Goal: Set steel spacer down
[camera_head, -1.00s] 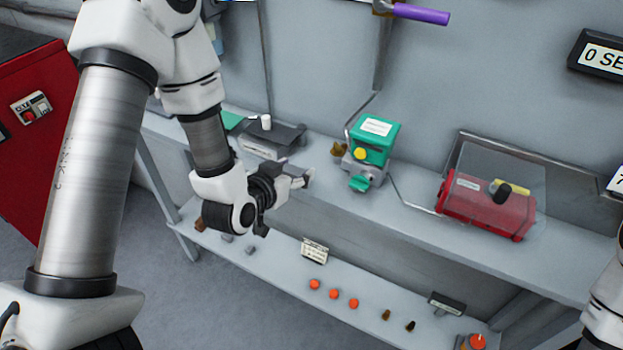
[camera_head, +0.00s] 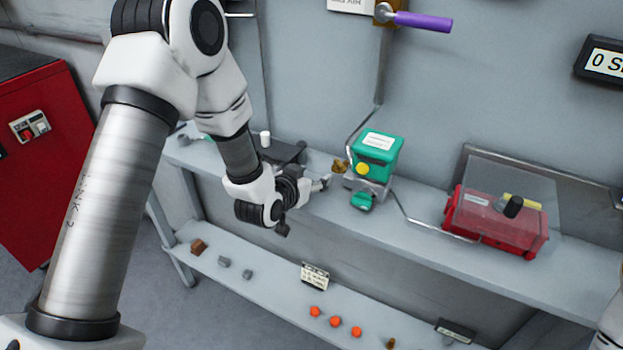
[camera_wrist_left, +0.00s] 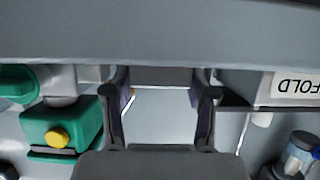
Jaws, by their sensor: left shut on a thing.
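My left gripper (camera_head: 318,186) is over the upper bench, just left of the green valve actuator (camera_head: 375,155). It is shut on a small grey piece, which I take to be the steel spacer. In the left wrist view, a grey block (camera_wrist_left: 160,77) shows between the two fingertips; its outline is partly unclear against the grey behind it. In the head view, the wrist and fingers mostly hide the piece. I cannot tell whether it touches the bench. My right gripper is out of view.
A red box (camera_head: 495,220) under a clear cover stands at the right of the bench. A dark tray (camera_head: 285,152) lies behind my left gripper. The lower shelf holds several orange caps (camera_head: 335,321), a brown block (camera_head: 198,246) and small grey blocks (camera_head: 224,262).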

